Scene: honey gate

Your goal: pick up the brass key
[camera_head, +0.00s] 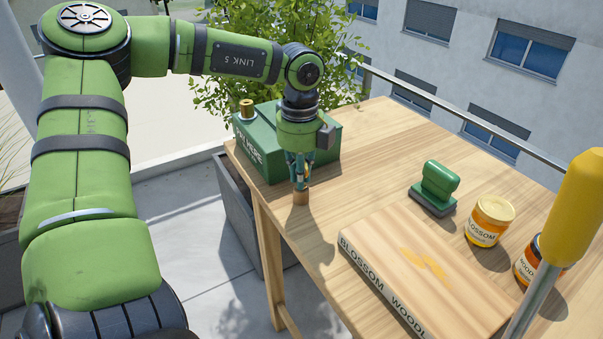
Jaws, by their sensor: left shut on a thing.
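My left gripper (300,175) points straight down over the table's left edge, in front of a green box. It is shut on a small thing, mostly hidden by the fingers. A little brass-coloured bit shows between them, which looks like the brass key (305,171), though its shape is too small to tell. A short tan-brown cylinder (300,198) shows just below the fingertips; I cannot tell whether it is part of the held thing. My right gripper is not in view.
The green box (284,160), with a brass cylinder (246,109) on top, stands behind the gripper. A wooden board (425,275), green stamp (436,188) and two honey jars (489,220) (530,266) are to the right. A yellow-handled rod (573,205) rises at right. The table's (385,135) back middle is clear.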

